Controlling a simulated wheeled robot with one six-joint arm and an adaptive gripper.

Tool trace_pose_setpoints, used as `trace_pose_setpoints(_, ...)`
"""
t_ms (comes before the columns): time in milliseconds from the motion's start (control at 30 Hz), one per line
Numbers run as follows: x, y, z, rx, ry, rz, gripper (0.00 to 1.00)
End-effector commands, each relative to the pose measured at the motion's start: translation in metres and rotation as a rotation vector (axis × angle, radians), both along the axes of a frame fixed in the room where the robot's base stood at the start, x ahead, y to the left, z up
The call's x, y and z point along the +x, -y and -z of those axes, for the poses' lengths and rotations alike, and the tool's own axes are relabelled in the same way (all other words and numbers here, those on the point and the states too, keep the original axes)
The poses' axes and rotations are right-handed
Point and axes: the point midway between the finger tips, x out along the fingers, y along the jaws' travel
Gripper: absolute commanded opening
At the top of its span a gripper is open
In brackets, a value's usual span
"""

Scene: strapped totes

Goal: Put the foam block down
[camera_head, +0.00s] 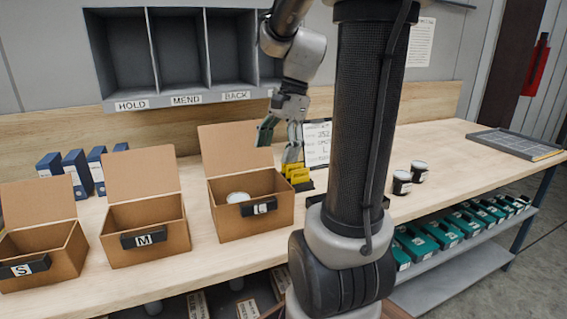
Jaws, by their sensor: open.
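Several small yellow blocks (299,176), which look like the foam, sit close together on a dark holder (304,187) behind the right side of the L box. I cannot tell which of them is the foam block of the task. My gripper (278,145) hangs just above and to the left of them, fingers pointing down and apart. It is open, and I see nothing held between the fingers. One finger is close to the top of the yellow blocks; I cannot tell whether it touches. My own arm column hides part of the bench to the right.
Open cardboard boxes S (40,262), M (145,249) and L (250,222) line the front edge; L holds a round white-topped item (238,197). A printed card (317,143) stands behind the yellow blocks. Two dark jars (402,183) and a grey tray (512,142) are right.

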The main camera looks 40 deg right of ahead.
Motion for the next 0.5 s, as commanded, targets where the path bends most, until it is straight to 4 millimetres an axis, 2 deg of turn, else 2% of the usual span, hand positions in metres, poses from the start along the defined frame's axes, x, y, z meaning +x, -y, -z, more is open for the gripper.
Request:
trace_pose_setpoints(33,-0.017,-0.017,-0.009,-0.064,0.059,-0.161,0.74)
trace_pose_setpoints(100,-0.039,-0.032,-0.015,-0.161,0.139,-0.402,0.74)
trace_pose_setpoints(300,-0.090,-0.055,-0.016,-0.412,0.313,-1.003,0.74)
trace_pose_setpoints(400,-0.104,-0.058,-0.013,-0.496,0.362,-1.195,0.74)
trace_pose_setpoints(500,-0.111,-0.059,-0.011,-0.543,0.387,-1.301,0.74)
